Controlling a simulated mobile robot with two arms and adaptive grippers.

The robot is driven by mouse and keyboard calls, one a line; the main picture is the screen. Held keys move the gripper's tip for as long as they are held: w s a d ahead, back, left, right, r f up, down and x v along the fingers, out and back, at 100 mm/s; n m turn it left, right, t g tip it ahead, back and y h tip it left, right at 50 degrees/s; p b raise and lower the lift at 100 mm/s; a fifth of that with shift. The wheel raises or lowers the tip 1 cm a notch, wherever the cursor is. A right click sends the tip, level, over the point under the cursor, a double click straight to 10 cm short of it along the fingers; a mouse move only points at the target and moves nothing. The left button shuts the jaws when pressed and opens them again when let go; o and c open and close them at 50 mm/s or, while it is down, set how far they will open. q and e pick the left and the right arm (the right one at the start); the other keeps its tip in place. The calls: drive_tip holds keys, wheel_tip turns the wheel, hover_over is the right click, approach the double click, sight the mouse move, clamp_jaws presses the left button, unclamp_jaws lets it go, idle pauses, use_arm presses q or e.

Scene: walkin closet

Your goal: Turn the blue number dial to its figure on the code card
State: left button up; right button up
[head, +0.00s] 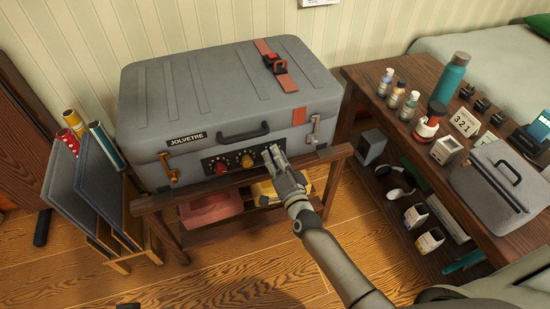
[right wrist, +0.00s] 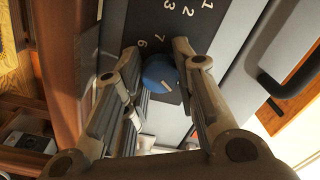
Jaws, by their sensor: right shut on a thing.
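The grey case (head: 215,95) lies shut on a wooden stand, with a dark dial plate (head: 230,162) on its front. A red dial (head: 221,168) and a yellow dial (head: 247,161) show there. The blue dial (right wrist: 158,72) shows in the right wrist view with a white mark on its face; figures 1, 2, 3, 6 and 7 are readable around it. My right gripper (head: 272,154) is shut on the blue dial and hides it in the head view. A small white card (head: 465,123) reading 321 stands on the table at right. My left gripper is out of view.
The dark wooden table (head: 395,95) at right holds several small bottles, a teal flask (head: 450,78) and a grey bag (head: 495,185). Grey panels (head: 75,190) and rolled tubes stand left of the case.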

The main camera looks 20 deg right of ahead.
idle(0.3)
drive_tip(key=o, duration=1)
drive_tip(key=shift+o, duration=0.2)
drive_tip(key=shift+s, duration=0.1)
drive_tip(key=s, duration=1.1)
drive_tip(key=shift+s+d, duration=0.35)
drive_tip(key=shift+s, duration=0.05)
drive_tip(key=shift+f, duration=0.1)
